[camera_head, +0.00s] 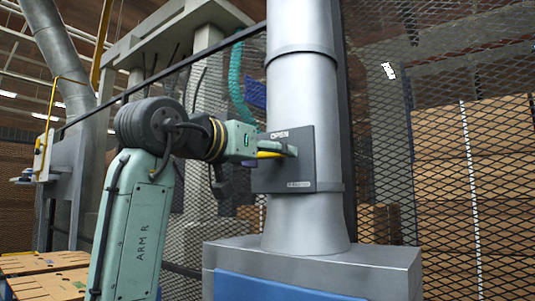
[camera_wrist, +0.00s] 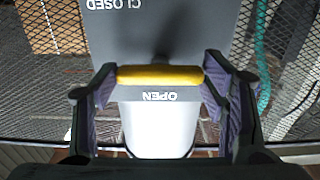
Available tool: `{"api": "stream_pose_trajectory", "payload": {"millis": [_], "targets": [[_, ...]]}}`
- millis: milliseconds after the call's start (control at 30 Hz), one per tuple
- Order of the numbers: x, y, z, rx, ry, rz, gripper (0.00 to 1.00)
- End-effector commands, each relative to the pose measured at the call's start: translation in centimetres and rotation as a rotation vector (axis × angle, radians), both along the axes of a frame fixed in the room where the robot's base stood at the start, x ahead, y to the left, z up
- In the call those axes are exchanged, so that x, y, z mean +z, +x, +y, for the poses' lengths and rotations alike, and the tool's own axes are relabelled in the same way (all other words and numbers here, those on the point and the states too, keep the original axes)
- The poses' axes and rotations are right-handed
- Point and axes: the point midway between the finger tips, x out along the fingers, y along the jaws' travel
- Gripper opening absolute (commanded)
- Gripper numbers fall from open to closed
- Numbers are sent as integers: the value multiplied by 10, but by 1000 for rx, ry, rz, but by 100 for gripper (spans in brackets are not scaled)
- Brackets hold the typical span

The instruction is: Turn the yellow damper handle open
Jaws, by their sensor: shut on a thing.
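The yellow damper handle (camera_wrist: 160,75) lies level across the wrist view, just beside the word OPEN. My gripper (camera_wrist: 160,82) is shut on it, with one finger at each end of the bar. In the head view the handle (camera_head: 268,154) shows as a yellow strip, partly hidden by my gripper (camera_head: 283,151). The dark grey damper plate (camera_head: 305,172) is fixed to the front of the silver duct, with OPEN near its top. In the wrist view the plate (camera_wrist: 205,35) appears upside down, with CLOSED at the picture's top edge.
The silver duct (camera_head: 301,90) rises from a grey and blue base (camera_head: 310,257). A black mesh fence (camera_head: 440,160) stands close behind it, with stacked brown material beyond. A wooden-topped surface (camera_head: 45,277) is at the lower left.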

Motion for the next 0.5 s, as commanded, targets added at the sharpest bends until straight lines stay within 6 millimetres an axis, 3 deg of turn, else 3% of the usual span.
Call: {"api": "stream_pose_trajectory", "payload": {"millis": [500], "targets": [[0, 0, -1, -2, -108, 77, 39]]}}
